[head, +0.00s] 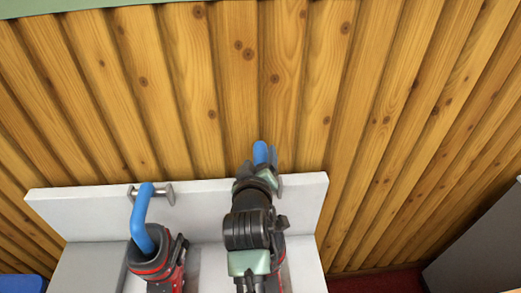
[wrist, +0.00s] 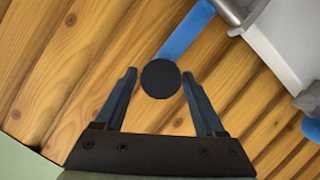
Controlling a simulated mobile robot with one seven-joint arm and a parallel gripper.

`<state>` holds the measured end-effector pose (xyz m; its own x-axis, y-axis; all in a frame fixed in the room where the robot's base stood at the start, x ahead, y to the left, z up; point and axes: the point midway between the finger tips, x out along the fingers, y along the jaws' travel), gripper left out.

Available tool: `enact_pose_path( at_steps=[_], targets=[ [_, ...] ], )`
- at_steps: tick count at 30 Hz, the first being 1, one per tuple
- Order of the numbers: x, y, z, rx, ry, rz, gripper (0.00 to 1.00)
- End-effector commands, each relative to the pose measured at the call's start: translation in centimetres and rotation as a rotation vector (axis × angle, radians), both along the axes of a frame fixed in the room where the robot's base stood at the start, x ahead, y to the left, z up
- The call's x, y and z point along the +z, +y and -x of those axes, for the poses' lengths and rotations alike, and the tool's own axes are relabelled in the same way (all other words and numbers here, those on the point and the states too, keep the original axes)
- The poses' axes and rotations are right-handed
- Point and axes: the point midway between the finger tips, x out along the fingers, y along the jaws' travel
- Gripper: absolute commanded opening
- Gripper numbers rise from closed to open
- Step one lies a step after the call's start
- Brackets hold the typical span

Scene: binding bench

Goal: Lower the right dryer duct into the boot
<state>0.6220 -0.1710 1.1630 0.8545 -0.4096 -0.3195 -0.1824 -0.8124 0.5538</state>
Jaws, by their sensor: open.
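The right dryer duct (head: 260,152) is a blue tube at the back of the bench, partly hidden by my arm in the head view. In the wrist view the blue duct (wrist: 188,33) runs from the top toward a dark round end (wrist: 160,79). My gripper (head: 268,168) is at this duct. In the wrist view my gripper (wrist: 159,74) is open, with one finger on each side of the dark round end; contact cannot be told. The right boot (head: 281,250), black and red, is mostly hidden behind my arm.
The left duct (head: 140,215), also blue, bends down into the left black-and-red boot (head: 155,266). A metal bracket (head: 165,193) is on the white back panel (head: 85,207). A log wall (head: 235,90) stands behind. A grey cabinet (head: 480,250) is at right.

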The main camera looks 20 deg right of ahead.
Motion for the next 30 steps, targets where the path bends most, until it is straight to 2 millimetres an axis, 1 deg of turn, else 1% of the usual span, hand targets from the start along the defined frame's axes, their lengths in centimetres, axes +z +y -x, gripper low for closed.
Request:
enact_pose_path(
  at_steps=[3, 9, 20, 21, 26, 30],
  targets=[
    [-0.3, -0.7, -1.3, -0.001, 0.000, -0.002, 0.72],
    [-0.9, -1.3, -2.6, 0.000, 0.000, -0.001, 0.72],
    [-1.1, -1.4, -2.9, 0.000, 0.000, -0.001, 0.72],
    [-1.1, -1.4, -2.9, 0.000, 0.000, -0.001, 0.70],
    [-1.1, -1.4, -2.9, 0.000, 0.000, -0.001, 0.41],
    [-1.1, -1.4, -2.9, 0.000, 0.000, -0.001, 0.16]
  ],
)
